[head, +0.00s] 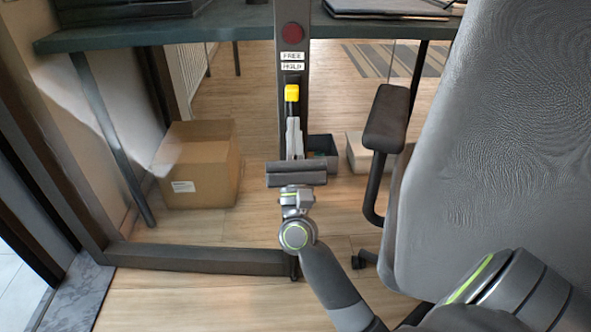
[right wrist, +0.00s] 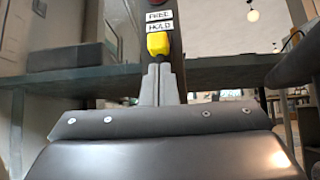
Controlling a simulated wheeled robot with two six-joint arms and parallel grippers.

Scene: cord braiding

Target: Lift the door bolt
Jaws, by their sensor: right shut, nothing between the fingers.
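The door bolt shows as a yellow knob (head: 292,93) on a dark upright post (head: 292,15), just below the labels FREE (head: 292,56) and HOLD (head: 292,66). It also shows in the right wrist view as a yellow knob (right wrist: 158,44) under the HOLD label. My right gripper (head: 293,121) is shut and empty, its fingers pointing up, with the tips just under the knob. In the right wrist view the closed fingertips (right wrist: 159,68) reach nearly to the knob's lower edge. I cannot tell whether they touch it. My left gripper is not in view.
A red disc (head: 292,33) sits on the post above the labels. A grey chair (head: 470,150) with an armrest (head: 386,118) stands close on the right. A cardboard box (head: 200,165) is on the floor at left. A dark table (head: 150,32) crosses behind.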

